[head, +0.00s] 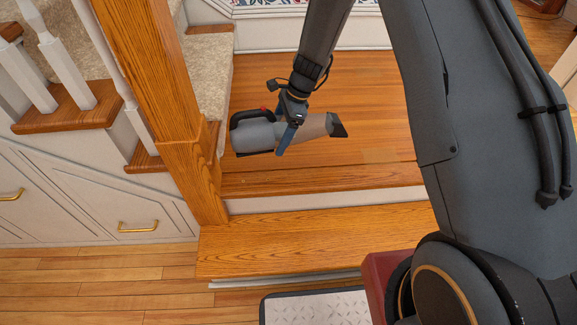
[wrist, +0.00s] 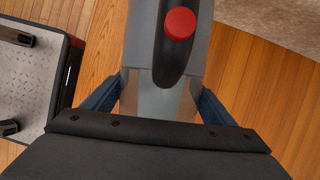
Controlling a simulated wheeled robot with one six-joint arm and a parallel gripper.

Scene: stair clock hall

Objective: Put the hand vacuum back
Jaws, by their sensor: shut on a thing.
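The hand vacuum (head: 254,136) has a grey body, a black handle with a red button, and a clear nozzle section ending in a dark tip at the right. My gripper (head: 287,135) is shut around its middle and holds it roughly level, above the wooden landing in the head view. In the wrist view the vacuum's black handle and red button (wrist: 180,23) fill the upper middle. The blue fingers of my gripper (wrist: 160,98) lie on both sides of the vacuum's body. No holder or dock for the vacuum can be made out.
A wooden newel post (head: 180,110) stands close left of the vacuum. Carpeted stairs (head: 208,75) rise behind it. A wooden step (head: 310,238) drops to the floor in front. Drawers with brass handles (head: 138,227) are at the lower left. The landing (head: 390,110) is clear.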

